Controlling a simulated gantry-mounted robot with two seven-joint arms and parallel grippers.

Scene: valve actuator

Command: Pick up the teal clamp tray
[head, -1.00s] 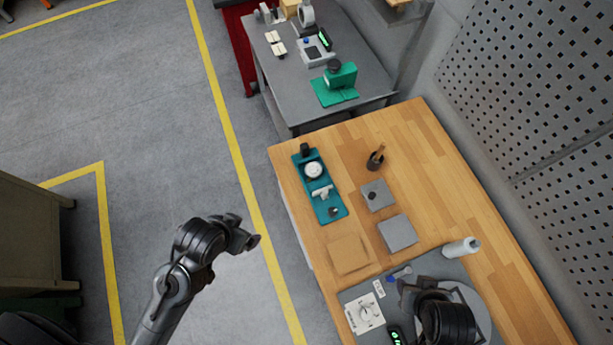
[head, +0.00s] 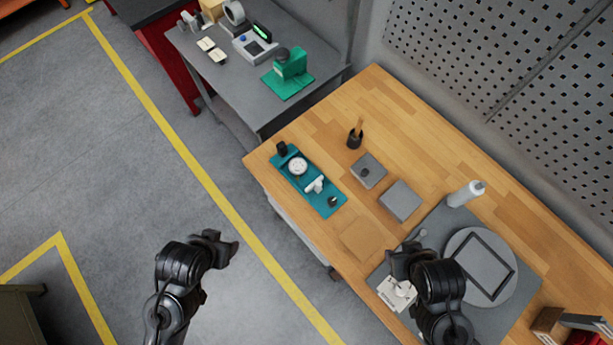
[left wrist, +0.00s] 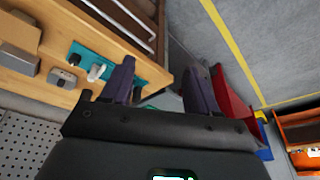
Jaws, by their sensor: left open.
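The teal clamp tray (head: 328,204) lies on the wooden bench near its left edge in the head view. It carries a round white gauge-like part, a white fitting, a dark block at its far end and a small dark knob. It also shows in the left wrist view (left wrist: 84,50), partly hidden by a finger. My left gripper (head: 232,250) hangs over the floor, left of the bench and apart from the tray. In the left wrist view its two fingers (left wrist: 160,90) are spread with nothing between them. My right arm reaches over the bench's near part; its fingertips (head: 392,262) are unclear.
Grey square blocks (head: 400,201), a dark cup (head: 355,138) and a tan pad (head: 359,238) lie right of the tray. A grey mat with a round plate (head: 460,248) is nearer. A grey table (head: 215,75) with a green fixture (head: 290,73) stands beyond. Floor left of the bench is clear.

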